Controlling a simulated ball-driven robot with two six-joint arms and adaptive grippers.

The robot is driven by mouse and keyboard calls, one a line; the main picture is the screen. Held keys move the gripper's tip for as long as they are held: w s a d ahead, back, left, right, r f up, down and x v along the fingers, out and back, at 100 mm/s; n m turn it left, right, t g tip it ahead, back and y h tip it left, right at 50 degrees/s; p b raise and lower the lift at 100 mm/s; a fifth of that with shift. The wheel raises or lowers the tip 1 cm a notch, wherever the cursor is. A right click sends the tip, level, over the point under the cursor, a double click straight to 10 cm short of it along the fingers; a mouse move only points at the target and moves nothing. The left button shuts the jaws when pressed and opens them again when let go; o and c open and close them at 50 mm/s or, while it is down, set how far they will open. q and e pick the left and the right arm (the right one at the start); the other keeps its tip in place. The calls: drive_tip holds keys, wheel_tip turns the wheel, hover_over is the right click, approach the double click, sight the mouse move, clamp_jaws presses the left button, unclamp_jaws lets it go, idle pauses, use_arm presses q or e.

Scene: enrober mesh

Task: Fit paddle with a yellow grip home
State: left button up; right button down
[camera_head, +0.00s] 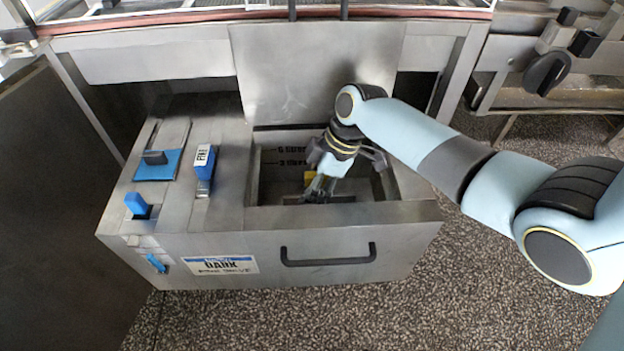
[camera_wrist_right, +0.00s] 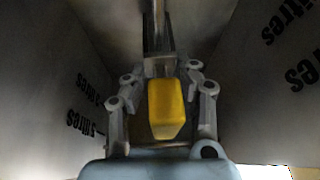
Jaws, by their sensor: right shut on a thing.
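The paddle's yellow grip (camera_wrist_right: 166,108) stands out in the right wrist view, with a grey metal shaft (camera_wrist_right: 158,30) running up from it. My right gripper (camera_wrist_right: 160,90) is shut on the paddle, with its fingers on both sides of the grip. In the head view my right gripper (camera_head: 322,182) reaches down into the open steel tank (camera_head: 275,190), and a bit of the yellow grip (camera_head: 309,177) shows beside its fingers. The paddle's far end is hidden, and I cannot tell whether it is seated. My left gripper is not in view.
Litre marks line the tank walls. A black handle (camera_head: 328,256) is on the front. Steel panels rise behind.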

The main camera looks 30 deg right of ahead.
drive_tip(key=shift+f+b, duration=0.3)
drive_tip(key=shift+f, duration=0.15)
idle(0.7)
drive_tip(key=c, duration=1)
unclamp_jaws()
